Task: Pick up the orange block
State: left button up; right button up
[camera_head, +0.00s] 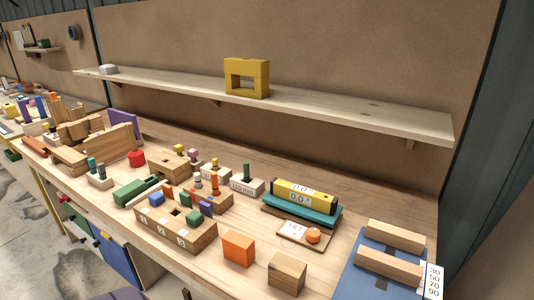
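Neither of my grippers is in view.
A numbered wooden box (174,236) with coloured blocks is left of the orange block. Behind it lie a small board with an orange ball (313,235) and a yellow level (304,196). A blue panel (368,278) is right. A shelf (330,107) hangs above.

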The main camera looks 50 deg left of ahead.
aim_at(239, 249)
jog(key=k+j+u, duration=0.15)
jog(key=u, duration=1.35)
